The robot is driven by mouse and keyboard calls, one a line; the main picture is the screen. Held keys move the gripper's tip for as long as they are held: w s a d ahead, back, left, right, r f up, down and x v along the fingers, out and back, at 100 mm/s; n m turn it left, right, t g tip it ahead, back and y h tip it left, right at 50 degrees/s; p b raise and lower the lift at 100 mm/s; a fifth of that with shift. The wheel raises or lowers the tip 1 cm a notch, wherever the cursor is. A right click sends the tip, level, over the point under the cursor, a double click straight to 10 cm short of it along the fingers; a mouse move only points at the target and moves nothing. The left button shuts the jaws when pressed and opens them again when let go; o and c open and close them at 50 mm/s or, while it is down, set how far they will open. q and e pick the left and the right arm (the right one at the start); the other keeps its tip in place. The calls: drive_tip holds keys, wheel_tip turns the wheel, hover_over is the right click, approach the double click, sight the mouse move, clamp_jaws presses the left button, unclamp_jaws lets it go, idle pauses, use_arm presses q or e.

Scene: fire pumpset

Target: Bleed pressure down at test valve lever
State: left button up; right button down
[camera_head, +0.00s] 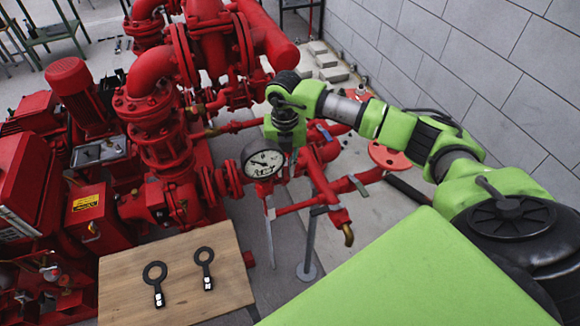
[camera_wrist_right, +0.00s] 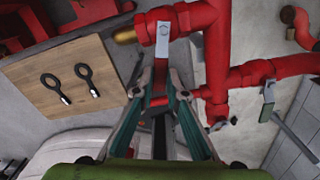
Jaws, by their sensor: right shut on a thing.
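My right gripper (camera_wrist_right: 161,85) shows closely in the wrist view. Its two fingers close in around a flat grey metal lever (camera_wrist_right: 163,42), which I take for the test valve lever, beside a red valve body with a brass spout (camera_wrist_right: 125,37). In the head view my right arm comes in from the right, and its green wrist end (camera_head: 272,131) stands over the pipework. The fingers are hidden there behind the round white pressure gauge (camera_head: 263,163), so the grip itself does not show. My left gripper is not in view.
A wooden board (camera_head: 205,255) with two black ring-ended tools stands front left. Red pumps and pipes (camera_head: 165,140) fill the left and middle. Another grey lever (camera_wrist_right: 268,100) sits on a pipe at right in the wrist view. A grey block wall (camera_head: 470,60) stands behind my arm.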

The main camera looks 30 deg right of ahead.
drive_tip(key=shift+w+a+r+m, duration=0.1)
drive_tip(key=shift+w+a+m, duration=0.25)
drive_tip(key=shift+m, duration=0.5)
drive_tip(key=shift+w+a+f+m, duration=0.1)
drive_tip(key=shift+w+a+m, duration=0.2)
drive_tip(key=shift+m, duration=0.6)
drive_tip(key=shift+w+a+r+m, duration=0.1)
drive_tip(key=shift+w+a+m, duration=0.2)
drive_tip(key=shift+m, duration=0.55)
drive_tip(key=shift+w, duration=0.1)
drive_tip(key=c, duration=2)
unclamp_jaws()
wheel_tip(320, 180, up, 12)
drive_tip(key=shift+f, duration=0.1)
